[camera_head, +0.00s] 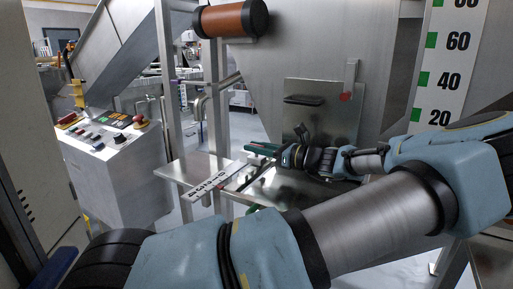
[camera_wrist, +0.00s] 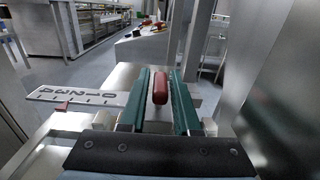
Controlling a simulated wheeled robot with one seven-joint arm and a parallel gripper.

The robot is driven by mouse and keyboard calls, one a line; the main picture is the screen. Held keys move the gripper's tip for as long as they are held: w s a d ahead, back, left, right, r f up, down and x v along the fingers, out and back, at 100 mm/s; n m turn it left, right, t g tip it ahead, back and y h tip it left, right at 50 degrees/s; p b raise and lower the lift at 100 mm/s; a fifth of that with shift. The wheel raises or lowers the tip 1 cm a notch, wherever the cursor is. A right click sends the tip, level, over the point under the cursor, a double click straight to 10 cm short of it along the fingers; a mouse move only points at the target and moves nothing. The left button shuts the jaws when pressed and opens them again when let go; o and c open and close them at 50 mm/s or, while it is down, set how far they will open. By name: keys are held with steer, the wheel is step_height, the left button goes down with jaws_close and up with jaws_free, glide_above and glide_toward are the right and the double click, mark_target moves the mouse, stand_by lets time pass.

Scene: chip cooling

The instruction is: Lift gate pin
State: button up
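My gripper (camera_wrist: 161,72) reaches over a metal ledge, its two green fingers pointing away from the wrist camera. A red rounded handle (camera_wrist: 160,88), which looks like the gate pin, shows between the fingers. A narrow gap seems to show on each side of it, so the fingers look open around it and not pressed on it. In the head view my gripper (camera_head: 262,149) is small, above the ledge in front of the steel hopper; I cannot make out the red handle there. The lower end of the handle is hidden in the wrist view.
A white numbered scale (camera_head: 217,180) lies along the metal ledge (camera_head: 180,170). The hopper's steel plate (camera_head: 318,115) with a dark handle stands behind my arm. An upright post (camera_head: 168,90) and a control console (camera_head: 110,160) are to the left. A tall green-marked level scale (camera_head: 447,70) is at right.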

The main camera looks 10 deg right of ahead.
jaws_close()
stand_by(1.0)
